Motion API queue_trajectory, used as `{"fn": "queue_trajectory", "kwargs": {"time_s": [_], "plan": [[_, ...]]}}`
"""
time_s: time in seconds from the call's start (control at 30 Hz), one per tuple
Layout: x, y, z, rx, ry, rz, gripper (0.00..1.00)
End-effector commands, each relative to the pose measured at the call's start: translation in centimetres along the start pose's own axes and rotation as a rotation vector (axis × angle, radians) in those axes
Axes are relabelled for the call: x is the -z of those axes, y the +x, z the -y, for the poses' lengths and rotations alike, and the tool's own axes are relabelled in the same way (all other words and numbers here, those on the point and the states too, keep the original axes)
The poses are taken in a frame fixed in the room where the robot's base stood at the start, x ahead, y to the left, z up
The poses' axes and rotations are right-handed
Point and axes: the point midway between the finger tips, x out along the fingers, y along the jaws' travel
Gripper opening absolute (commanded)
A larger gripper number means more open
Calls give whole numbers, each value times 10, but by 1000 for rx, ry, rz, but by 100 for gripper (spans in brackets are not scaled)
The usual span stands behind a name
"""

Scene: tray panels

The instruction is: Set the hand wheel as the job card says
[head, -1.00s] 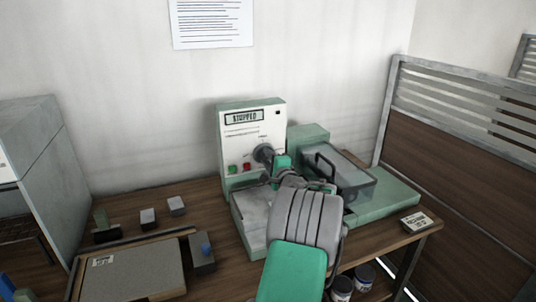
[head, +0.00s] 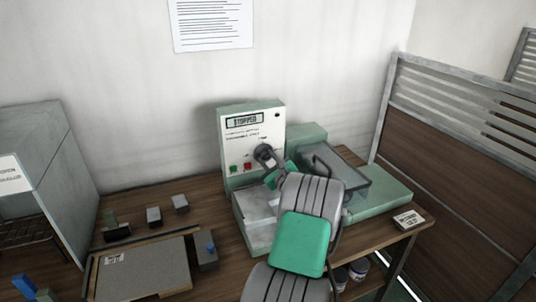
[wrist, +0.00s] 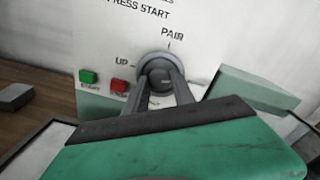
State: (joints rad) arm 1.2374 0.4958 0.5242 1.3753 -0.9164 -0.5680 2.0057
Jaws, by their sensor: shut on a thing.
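The dark grey round hand wheel (head: 264,152) sits on the white front panel of a pale green machine (head: 252,112). In the wrist view the wheel (wrist: 157,66) has the word PAIR above it and UP to its left; lettering below is hidden. My gripper (wrist: 160,90) reaches the wheel from below with its two grey fingers shut on it. I cannot tell which label the wheel points to. The machine's display (head: 244,120) reads STOPPED. A small card (head: 408,219) lies at the bench's right end; its print is too small to read.
A green START button (wrist: 88,76) and a red button (wrist: 119,86) sit left of the wheel. A clear-lidded box (head: 345,178) stands right of my arm. A tray panel (head: 140,270) and small grey blocks (head: 153,216) lie left. A printed sheet (head: 212,24) hangs on the wall.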

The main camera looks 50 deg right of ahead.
Motion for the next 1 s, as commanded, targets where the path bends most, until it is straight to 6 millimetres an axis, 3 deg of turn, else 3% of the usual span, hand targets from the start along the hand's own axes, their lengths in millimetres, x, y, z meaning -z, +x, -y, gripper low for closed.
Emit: {"fn": "queue_trajectory", "kwargs": {"time_s": [0.4, 1.0], "plan": [[0, 0, 2, 4, 288, 7, 0], [2, 0, 1, 4, 374, 11, 0]]}}
